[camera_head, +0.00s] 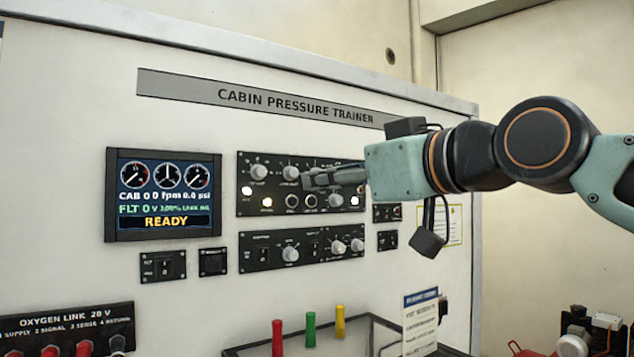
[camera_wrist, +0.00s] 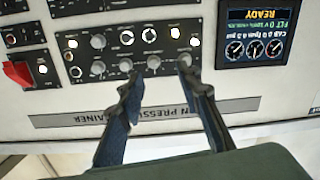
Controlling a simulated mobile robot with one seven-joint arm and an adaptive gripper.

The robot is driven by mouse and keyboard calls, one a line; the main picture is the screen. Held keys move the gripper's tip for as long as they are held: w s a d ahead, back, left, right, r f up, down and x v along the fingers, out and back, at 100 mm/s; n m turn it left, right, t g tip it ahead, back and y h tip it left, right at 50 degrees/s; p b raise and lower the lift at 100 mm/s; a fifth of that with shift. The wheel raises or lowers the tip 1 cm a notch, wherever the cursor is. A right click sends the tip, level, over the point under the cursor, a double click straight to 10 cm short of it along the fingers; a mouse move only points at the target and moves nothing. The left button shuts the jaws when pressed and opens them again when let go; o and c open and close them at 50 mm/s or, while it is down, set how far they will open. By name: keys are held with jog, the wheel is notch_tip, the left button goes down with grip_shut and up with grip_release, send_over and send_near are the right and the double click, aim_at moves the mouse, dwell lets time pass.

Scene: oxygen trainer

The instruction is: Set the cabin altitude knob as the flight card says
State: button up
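The upper black control panel (camera_head: 245,160) carries several grey knobs, including a top-left knob (camera_head: 258,172) and a second knob (camera_head: 290,173). Their labels are too small to read, so I cannot tell which is cabin altitude. My gripper (camera_head: 306,180) is in front of this panel and covers part of its top row. In the wrist view, which sees the panel upside down, my gripper (camera_wrist: 158,82) is open and empty. Its fingertips lie either side of the second knob (camera_wrist: 153,60); contact cannot be told. A white card with a blue header (camera_head: 420,322) stands low right; its text is unreadable.
The display (camera_head: 162,194) reads READY, with CAB 0 and FLT 0. A lower knob panel (camera_head: 300,248) sits below the upper one. Red, green and yellow handles (camera_head: 310,330) stand near the tray. A red guarded switch (camera_wrist: 18,74) shows in the wrist view.

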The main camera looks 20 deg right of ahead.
aim_at(295, 172)
jog(key=p+x, duration=0.1)
jog(key=x, duration=0.2)
jog(key=r+x, duration=0.1)
jog(key=x, duration=0.2)
jog(key=d+p+x, duration=0.1)
jog(key=x, duration=0.2)
jog(key=shift+w+r+p, duration=0.35)
jog(key=shift+w+r, duration=0.05)
jog(key=shift+w, duration=0.15)
jog(key=shift+w+a, duration=0.2)
jog(key=shift+w, duration=0.4)
grip_shut()
